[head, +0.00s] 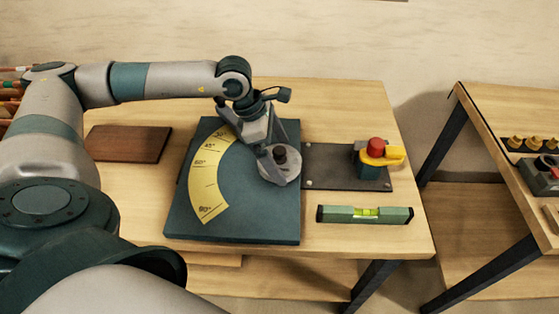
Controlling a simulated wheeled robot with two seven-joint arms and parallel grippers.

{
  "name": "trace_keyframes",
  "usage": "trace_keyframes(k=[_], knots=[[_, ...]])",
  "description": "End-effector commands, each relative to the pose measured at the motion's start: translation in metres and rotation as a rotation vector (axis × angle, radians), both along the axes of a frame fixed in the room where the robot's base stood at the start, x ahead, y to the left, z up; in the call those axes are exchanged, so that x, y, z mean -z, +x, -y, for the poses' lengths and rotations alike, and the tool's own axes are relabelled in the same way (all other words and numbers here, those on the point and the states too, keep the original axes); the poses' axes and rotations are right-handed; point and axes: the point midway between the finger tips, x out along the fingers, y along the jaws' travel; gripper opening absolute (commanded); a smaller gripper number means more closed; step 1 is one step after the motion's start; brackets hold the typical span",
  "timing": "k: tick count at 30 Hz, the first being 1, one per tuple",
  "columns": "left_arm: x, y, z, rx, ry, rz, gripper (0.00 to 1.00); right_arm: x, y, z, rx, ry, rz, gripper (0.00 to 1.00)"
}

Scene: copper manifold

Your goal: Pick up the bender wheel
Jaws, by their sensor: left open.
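The bender wheel (287,173), a round grey disc with a dark knob on top, lies toward the right side of the teal plate (240,222). A yellow angle scale (207,180) curves across the plate to its left. My left gripper (271,152) is above the plate, its fingers pointing down at the wheel and partly covering its upper left. It is open; whether a finger touches the wheel or knob I cannot tell. My right gripper is out of view.
A dark plate with a red knob and yellow lever (378,152) sits to the right. A green spirit level (365,215) lies in front of it. A brown board (128,144) lies at left. A second table (490,125) stands at far right.

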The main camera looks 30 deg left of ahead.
Motion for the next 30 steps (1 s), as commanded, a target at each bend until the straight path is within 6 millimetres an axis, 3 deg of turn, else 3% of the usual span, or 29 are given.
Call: trace_keyframes(k=[2,6,8,20,30], knots=[[0.000,0.000,0.000,0.000,0.000,0.000,1.00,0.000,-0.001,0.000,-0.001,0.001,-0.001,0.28],[0.000,0.000,0.000,0.000,0.000,0.000,0.67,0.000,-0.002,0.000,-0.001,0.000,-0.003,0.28],[0.000,0.000,0.000,0.000,0.000,0.000,0.54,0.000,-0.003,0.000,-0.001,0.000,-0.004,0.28],[-0.005,0.001,0.000,0.000,-0.001,0.004,0.54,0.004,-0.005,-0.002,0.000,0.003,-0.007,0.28],[-0.043,-0.003,0.007,0.005,-0.002,0.005,0.54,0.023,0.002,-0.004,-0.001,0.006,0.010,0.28]])
